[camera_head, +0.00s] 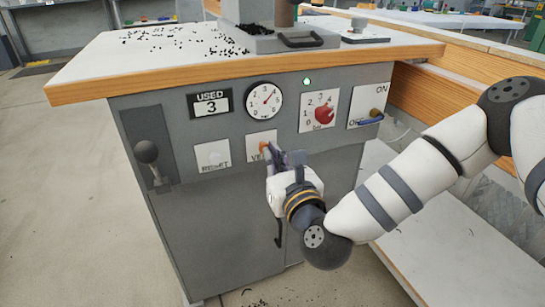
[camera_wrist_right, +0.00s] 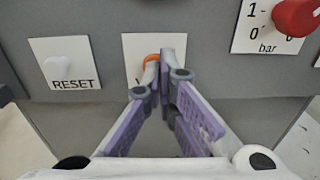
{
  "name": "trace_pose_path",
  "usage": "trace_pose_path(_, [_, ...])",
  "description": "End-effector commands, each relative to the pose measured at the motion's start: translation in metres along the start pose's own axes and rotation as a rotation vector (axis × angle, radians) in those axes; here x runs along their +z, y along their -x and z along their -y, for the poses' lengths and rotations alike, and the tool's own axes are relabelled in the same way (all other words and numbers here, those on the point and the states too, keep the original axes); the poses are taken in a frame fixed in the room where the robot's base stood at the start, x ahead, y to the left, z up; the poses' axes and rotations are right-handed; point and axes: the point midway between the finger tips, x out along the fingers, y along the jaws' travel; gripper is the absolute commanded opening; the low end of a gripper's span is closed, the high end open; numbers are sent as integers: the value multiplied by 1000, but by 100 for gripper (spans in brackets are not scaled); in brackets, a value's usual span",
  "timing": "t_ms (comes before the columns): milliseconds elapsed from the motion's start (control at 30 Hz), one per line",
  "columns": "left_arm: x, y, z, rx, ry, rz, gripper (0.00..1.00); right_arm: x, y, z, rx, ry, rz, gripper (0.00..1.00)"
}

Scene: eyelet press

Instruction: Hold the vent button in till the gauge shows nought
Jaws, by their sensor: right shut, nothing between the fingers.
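The orange vent button (camera_head: 264,148) sits on a white plate on the grey press front, its label mostly covered by my gripper. My right gripper (camera_head: 277,155) is shut and empty, its fingertips right at the button. In the right wrist view the closed fingertips (camera_wrist_right: 164,68) overlap the orange button (camera_wrist_right: 150,58); I cannot tell how far in it is. The round white gauge (camera_head: 264,100) is above the button, and its needle points up and to the right, away from the low end of the scale. My left gripper is not in view.
A white RESET button (camera_head: 213,158) is left of the vent plate. A red knob (camera_head: 324,114) and an ON/OFF lever (camera_head: 370,119) are to the right. A black ball lever (camera_head: 147,152) is far left. The counter (camera_head: 90,65) above carries black bits.

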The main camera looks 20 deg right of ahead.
Motion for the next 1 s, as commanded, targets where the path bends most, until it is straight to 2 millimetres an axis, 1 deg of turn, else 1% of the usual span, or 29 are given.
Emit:
trace_pose_path(267, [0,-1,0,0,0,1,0,0,-2,0,-1,-1,0,0])
trace_pose_path(433, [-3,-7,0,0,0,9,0,-3,-21,0,-2,-1,-2,0])
trace_pose_path(500, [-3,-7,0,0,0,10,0,-1,-25,0,-2,-2,-1,0])
trace_pose_path(1000, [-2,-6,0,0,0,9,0,3,-26,1,-6,-1,6,0])
